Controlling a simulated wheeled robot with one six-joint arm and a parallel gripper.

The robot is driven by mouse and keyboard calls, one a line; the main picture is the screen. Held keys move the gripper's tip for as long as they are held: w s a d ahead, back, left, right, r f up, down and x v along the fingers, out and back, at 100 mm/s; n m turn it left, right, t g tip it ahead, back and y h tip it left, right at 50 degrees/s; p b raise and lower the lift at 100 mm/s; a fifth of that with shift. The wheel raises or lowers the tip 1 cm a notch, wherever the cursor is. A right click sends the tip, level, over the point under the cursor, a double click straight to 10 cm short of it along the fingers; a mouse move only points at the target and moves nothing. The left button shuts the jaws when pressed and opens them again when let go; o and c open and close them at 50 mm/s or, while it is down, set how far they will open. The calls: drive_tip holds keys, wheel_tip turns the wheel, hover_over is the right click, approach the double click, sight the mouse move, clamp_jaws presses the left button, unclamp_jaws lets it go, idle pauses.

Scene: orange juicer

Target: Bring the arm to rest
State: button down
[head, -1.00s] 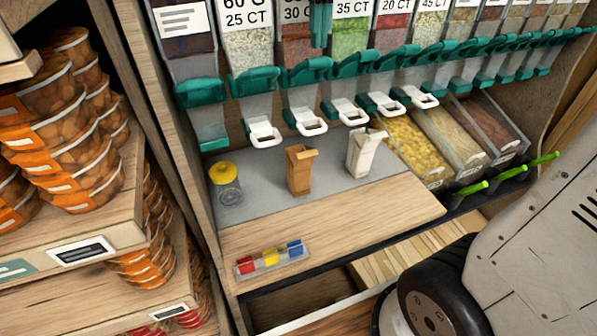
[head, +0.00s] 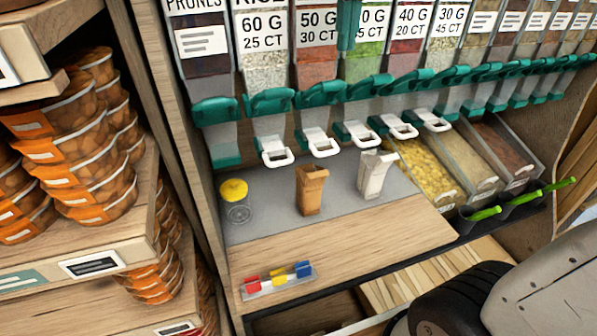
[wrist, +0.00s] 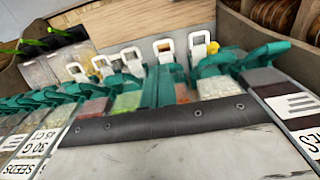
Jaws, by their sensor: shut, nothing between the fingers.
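My gripper (head: 347,45) shows only as teal fingers at the top of the head view, in front of the dispenser labels. The wrist view shows the teal fingers (wrist: 165,72) together, with nothing between them, above my pale gripper body. The arm above is out of the head view. A brown paper bag (head: 310,190) and a white paper bag (head: 374,174) stand upright on the grey mat (head: 260,205), below the dispensers. The gripper is well above both bags and apart from them.
Dispensers with teal fronts (head: 270,102) and white handles (head: 320,145) line the back. A yellow-lidded jar (head: 235,190) and a tray of coloured clips (head: 278,279) are on the counter (head: 350,245). Open bins (head: 430,175) stand right; stacked orange tubs (head: 70,160) fill the left shelves.

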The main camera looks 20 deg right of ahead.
drive_tip(key=shift+w, duration=0.1)
drive_tip(key=s+d+f+t, duration=0.1)
drive_tip(key=s+d+f, duration=0.2)
drive_tip(key=s+f, duration=1.2)
drive_tip(key=s, duration=0.3)
drive_tip(key=shift+f, duration=0.25)
drive_tip(key=shift+s, duration=0.1)
